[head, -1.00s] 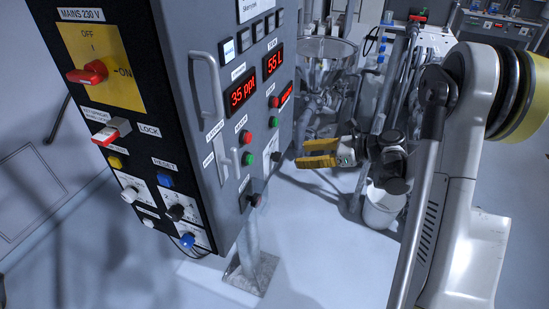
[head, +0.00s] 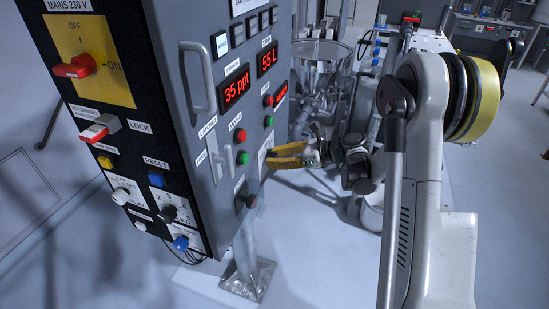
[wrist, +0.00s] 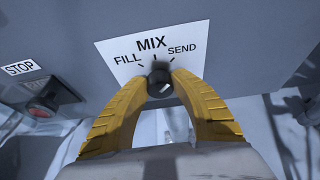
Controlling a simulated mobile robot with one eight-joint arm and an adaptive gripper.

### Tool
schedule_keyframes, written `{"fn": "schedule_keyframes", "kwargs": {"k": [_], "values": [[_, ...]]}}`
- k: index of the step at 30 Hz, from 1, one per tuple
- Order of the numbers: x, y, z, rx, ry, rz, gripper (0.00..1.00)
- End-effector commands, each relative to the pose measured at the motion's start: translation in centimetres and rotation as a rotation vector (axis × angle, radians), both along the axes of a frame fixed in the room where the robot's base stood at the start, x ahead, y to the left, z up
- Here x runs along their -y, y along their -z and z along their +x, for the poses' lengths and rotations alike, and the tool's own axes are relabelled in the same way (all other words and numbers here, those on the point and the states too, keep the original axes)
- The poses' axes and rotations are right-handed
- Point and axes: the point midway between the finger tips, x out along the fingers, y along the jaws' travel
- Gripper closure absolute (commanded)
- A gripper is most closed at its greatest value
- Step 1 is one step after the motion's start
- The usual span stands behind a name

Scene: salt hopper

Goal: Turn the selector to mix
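The selector (wrist: 160,83) is a small dark knob on a white label plate (wrist: 120,50) reading FILL, MIX and SEND, with MIX at the top middle. A pale mark shows at the knob's lower right; I cannot tell surely which label it points to. My gripper (wrist: 159,78) has two yellow fingers, one on each side of the knob. They are parted, with the knob between their tips; whether they touch it is not clear. In the head view my gripper (head: 273,157) reaches the cabinet's right face, and the knob is hidden there.
The grey control cabinet (head: 222,190) fills the left and centre, with lit displays, buttons and a handle (head: 198,76). A red STOP button (wrist: 40,110) sits left of the plate. Below it on the cabinet is another dark knob (head: 250,201). A steel hopper (head: 325,55) stands behind.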

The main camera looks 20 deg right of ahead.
Motion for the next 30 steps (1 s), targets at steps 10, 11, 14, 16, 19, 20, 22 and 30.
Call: {"fn": "schedule_keyframes", "kwargs": {"k": [10, 11, 14, 16, 19, 20, 22, 30], "values": [[0.0, 0.03, -0.02, 0.007, -0.001, -0.006, 1.0], [0.0, 0.04, -0.03, 0.012, -0.001, -0.009, 1.0], [-0.02, 0.06, -0.06, 0.034, 0.0, -0.026, 1.0], [-0.03, 0.09, -0.07, 0.058, -0.001, -0.043, 1.0], [-0.03, 0.14, -0.06, 0.106, 0.0, -0.079, 1.0], [-0.03, 0.14, -0.08, 0.124, -0.001, -0.091, 1.0], [-0.04, 0.17, -0.11, 0.166, 0.0, -0.123, 1.0], [-0.07, 0.26, -0.12, 0.354, -0.001, -0.259, 1.0]]}}
